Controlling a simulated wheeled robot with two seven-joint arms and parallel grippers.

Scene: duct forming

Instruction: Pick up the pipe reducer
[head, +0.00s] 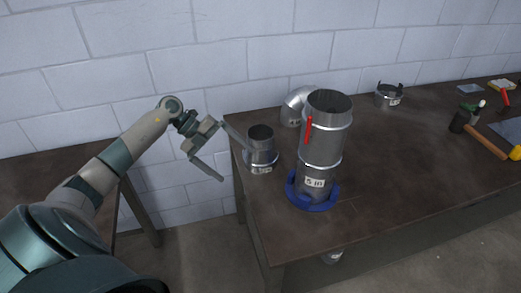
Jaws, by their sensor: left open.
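A short grey metal piece that looks like the pipe reducer (261,155) stands upright on the dark workbench near its left end, narrower at the top and wider below, with a white label low on its front. My left gripper (236,165) is open and empty, just left of the reducer at the table's edge. One finger reaches toward the reducer's left side and the other hangs lower, in front of the edge. I cannot tell whether the finger touches it. My right gripper is out of view.
A tall metal duct (322,150) labelled "5 in" stands in a blue ring (313,200) right of the reducer. A metal elbow (294,106) is behind it. A small collar (388,95) and a hammer (485,145) lie farther right. The front middle of the workbench (400,190) is clear.

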